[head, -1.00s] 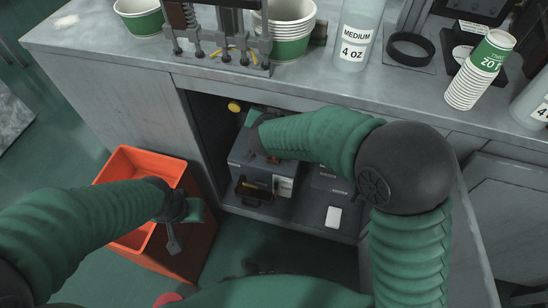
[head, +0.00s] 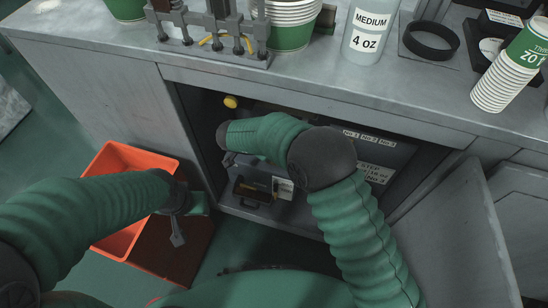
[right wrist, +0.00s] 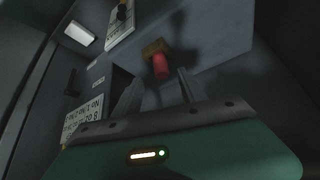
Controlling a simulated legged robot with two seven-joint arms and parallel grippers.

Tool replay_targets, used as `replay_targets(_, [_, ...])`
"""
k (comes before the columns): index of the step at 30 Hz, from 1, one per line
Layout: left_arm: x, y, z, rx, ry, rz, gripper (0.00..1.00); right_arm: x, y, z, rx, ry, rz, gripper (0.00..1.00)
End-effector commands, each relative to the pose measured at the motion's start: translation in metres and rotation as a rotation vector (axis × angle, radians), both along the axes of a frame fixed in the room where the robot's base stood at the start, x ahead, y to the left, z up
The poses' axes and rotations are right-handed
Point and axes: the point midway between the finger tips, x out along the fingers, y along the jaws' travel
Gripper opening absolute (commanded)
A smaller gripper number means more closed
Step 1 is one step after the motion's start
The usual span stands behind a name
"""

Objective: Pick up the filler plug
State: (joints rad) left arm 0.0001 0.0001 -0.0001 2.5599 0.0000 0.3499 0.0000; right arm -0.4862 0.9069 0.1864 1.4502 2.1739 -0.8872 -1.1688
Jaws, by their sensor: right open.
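In the right wrist view, a red cylinder on a brownish-orange base, which looks like the filler plug (right wrist: 160,65), stands out from a grey surface. My right gripper (right wrist: 160,86) is open, with its two fingers pointing toward the plug. The red end shows between and just beyond the fingertips, and I cannot tell whether they touch it. In the head view my right arm reaches into the open cabinet, and its gripper and the plug are hidden. My left gripper (head: 178,236) hangs at the right side of the orange bin, its jaw state unclear.
The grey box (head: 240,165) sits in the cabinet under the counter (head: 300,85). A yellow knob (head: 231,101) is on the cabinet's inner left. The orange bin (head: 118,160) stands at left. The open cabinet door (head: 455,235) is to the right of my right arm.

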Motion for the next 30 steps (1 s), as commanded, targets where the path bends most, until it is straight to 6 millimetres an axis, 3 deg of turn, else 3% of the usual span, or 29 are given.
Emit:
replay_targets(5, [0.000, 0.000, -0.033, 0.000, 0.000, -0.001, 0.36, 0.017, -0.009, -0.034, -0.002, -0.001, -0.001, 0.49])
replay_targets(15, [0.000, 0.000, -0.035, 0.000, 0.000, 0.000, 0.36, 0.024, -0.015, -0.040, -0.001, 0.000, 0.001, 0.49])
replay_targets(26, [0.000, 0.000, -0.035, 0.000, 0.000, 0.000, 0.36, 0.024, -0.015, -0.040, -0.002, 0.000, 0.000, 0.03])
replay_targets(30, [0.000, 0.000, -0.035, 0.000, 0.000, 0.000, 0.36, 0.024, -0.015, -0.040, -0.002, 0.000, 0.000, 0.00])
